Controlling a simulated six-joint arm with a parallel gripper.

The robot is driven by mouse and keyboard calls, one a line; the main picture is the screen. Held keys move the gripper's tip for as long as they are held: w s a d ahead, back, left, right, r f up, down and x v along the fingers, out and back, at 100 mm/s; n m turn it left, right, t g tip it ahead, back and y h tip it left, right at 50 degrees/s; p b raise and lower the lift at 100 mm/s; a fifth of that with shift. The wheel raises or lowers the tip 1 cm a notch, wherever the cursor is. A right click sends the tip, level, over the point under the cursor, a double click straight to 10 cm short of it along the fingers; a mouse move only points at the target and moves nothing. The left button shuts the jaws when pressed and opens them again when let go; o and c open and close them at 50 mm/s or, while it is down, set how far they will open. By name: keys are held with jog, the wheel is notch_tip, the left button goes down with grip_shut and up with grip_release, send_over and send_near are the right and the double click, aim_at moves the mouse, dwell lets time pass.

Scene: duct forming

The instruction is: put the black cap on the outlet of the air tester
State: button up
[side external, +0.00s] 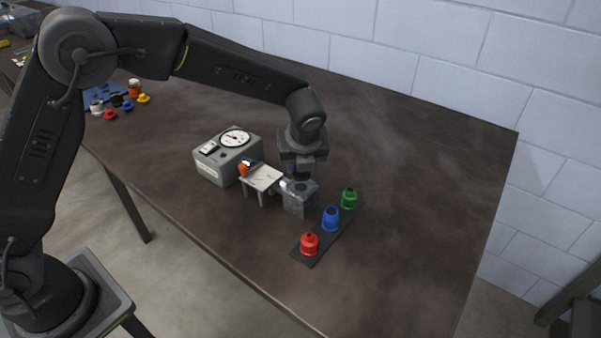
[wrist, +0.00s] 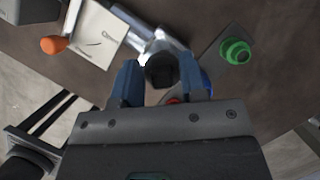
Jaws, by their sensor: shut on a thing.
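The air tester (side external: 228,160) is a grey box with a round dial, left of my gripper in the side view. The outlet's opening is hidden.
A dark strip right of the block carries a red cap (side external: 309,243), a blue cap (side external: 331,218) and a green cap (side external: 348,199), close to my gripper. Several coloured caps and a blue mat (side external: 95,98) lie at the far left. The table's right side is clear.

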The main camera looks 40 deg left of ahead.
aim_at(300, 174)
jog(key=shift+f, duration=1.7)
jog(key=shift+f, duration=0.15)
jog(key=o, duration=0.9)
jog(key=v, duration=1.2)
jog(key=s+a+r+n+h, duration=0.1)
jog(key=s+a+r+n, duration=0.4)
jog(key=s+r+n, duration=0.1)
jog(key=s+a+n+t+h, duration=0.1)
jog(key=s+a+n, duration=0.2)
jog(key=s+n, duration=0.7)
jog(key=s+a+r+n+t+h, duration=0.1)
jog(key=s+a+n, duration=0.3)
jog(key=s+n, duration=0.5)
jog(key=shift+s+a+n, duration=0.3)
jog(key=shift+s+n, duration=0.1)
jog(key=shift+n, duration=0.6)
